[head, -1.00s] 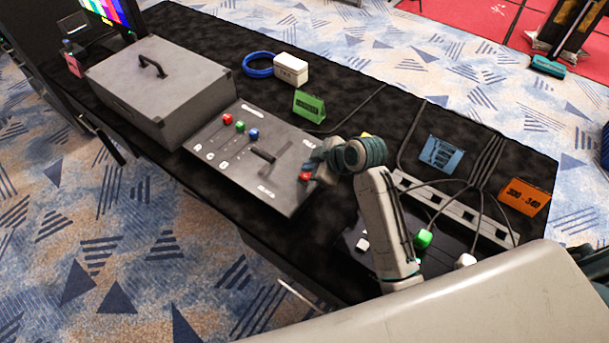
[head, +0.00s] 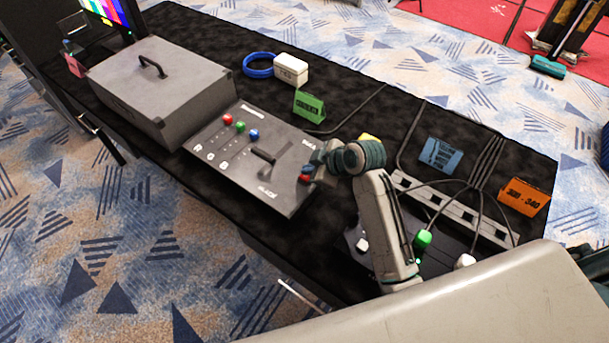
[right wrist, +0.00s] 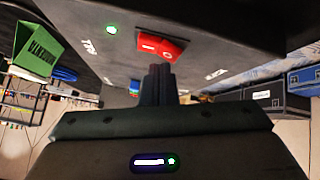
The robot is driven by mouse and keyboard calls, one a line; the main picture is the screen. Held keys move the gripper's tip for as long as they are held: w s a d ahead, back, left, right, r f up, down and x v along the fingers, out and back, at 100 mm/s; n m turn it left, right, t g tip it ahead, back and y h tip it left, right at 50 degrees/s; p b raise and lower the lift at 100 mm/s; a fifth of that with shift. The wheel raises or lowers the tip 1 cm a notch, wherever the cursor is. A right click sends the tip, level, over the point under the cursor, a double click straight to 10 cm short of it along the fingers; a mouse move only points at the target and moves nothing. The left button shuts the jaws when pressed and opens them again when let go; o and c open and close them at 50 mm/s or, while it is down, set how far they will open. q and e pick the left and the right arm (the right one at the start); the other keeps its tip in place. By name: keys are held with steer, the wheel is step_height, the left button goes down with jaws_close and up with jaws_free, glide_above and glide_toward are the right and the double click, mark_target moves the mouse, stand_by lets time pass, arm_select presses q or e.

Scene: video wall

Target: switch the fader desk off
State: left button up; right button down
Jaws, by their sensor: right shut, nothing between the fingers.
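The fader desk (head: 225,160) is a dark grey panel on the black-covered table, with red, green and blue fader knobs on its left half and a black lever near its middle. Its red rocker switch (head: 303,179) sits at the right end. In the right wrist view the switch (right wrist: 160,46) shows I and O marks, and a small green lamp (right wrist: 112,29) beside it is lit. My right gripper (head: 313,171) is shut and empty, its tips right at the switch; I cannot tell whether they touch. My left gripper is not in view.
A grey lidded case (head: 160,90) stands left of the desk. A green sign (head: 309,105), a white box (head: 291,69) and a blue cable coil (head: 258,65) are behind. A power strip (head: 450,207) with cables and a blue card (head: 440,155) lie to the right.

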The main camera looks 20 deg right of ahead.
steer(key=shift+s+a+f, duration=0.1)
steer(key=shift+a+f, duration=0.05)
steer(key=shift+f, duration=0.3)
stand_by(0.7)
steer(key=shift+d+r+p, duration=0.2)
steer(key=shift+r+p, duration=0.6)
steer(key=shift+p, duration=0.15)
steer(key=shift+w, duration=0.2)
steer(key=r+p, duration=0.3)
steer(key=w+d+r+p, duration=0.1)
steer(key=r+p, duration=0.1)
steer(key=shift+d, duration=0.1)
steer(key=shift+f, duration=0.15)
